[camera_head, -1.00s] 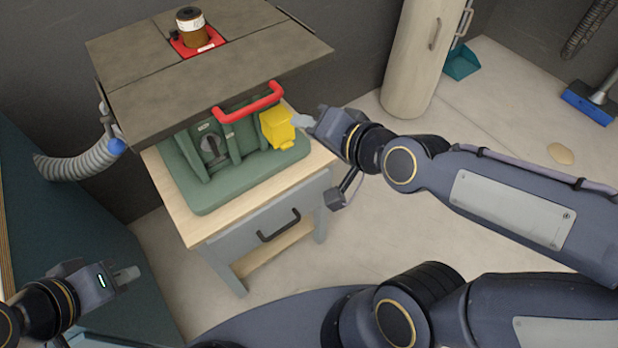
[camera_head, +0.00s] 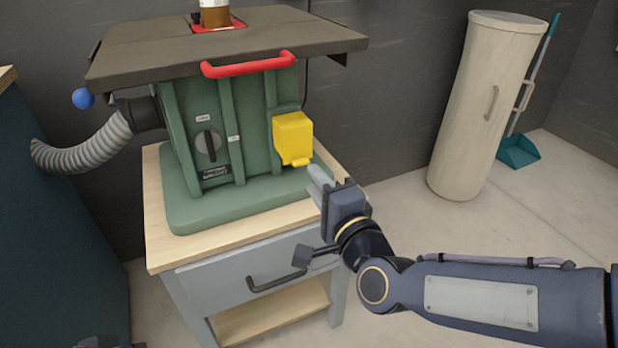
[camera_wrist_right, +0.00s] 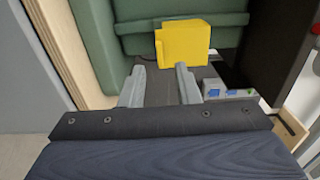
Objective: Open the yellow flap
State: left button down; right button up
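The yellow flap (camera_head: 293,137) is a small box-like cover on the right of the green machine's front, with a small lip at its lower edge. It looks closed. It also shows in the right wrist view (camera_wrist_right: 183,43), just beyond the fingertips. My right gripper (camera_head: 318,180) is below and slightly right of the flap, apart from it. In the right wrist view my right gripper (camera_wrist_right: 160,80) has its two fingers spread with nothing between them. Only a dark sliver, probably of my left gripper (camera_head: 105,342), shows at the bottom edge; its fingers are hidden.
The green machine (camera_head: 185,130) stands on a wooden-topped cabinet (camera_head: 160,247) with a drawer. A red handle (camera_head: 248,67) runs along the machine's dark top (camera_head: 130,55), above the flap. A grey hose (camera_head: 85,152) is at left. A beige cylinder (camera_head: 480,110) stands at right.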

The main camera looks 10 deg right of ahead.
aim_at(302, 164)
jog(key=x, duration=0.5)
jog(key=shift+b, duration=0.4)
grip_shut()
